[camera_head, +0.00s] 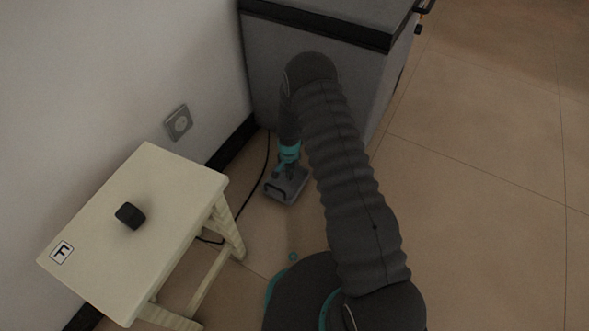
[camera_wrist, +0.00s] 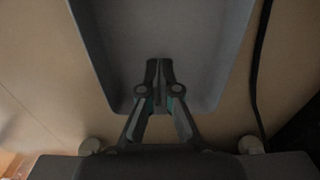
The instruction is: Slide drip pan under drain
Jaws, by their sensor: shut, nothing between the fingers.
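The drip pan (camera_head: 293,190) is a shallow grey tray on the tiled floor, in front of the grey cabinet. In the wrist view the pan (camera_wrist: 205,60) fills the upper middle, with its near edge toward my gripper. My gripper (camera_head: 287,172) points down at the pan in the head view. In the wrist view my gripper (camera_wrist: 159,64) has its fingertips together, with nothing between them, and they overlap the pan's inside. I cannot tell whether they touch it. The drain is not visible in either view.
The grey cabinet (camera_head: 265,70) stands behind the pan against the wall. A cream stool (camera_head: 165,195) with a small black object (camera_head: 130,215) stands at the left. A black cable (camera_head: 241,207) runs on the floor left of the pan. The floor at right is clear.

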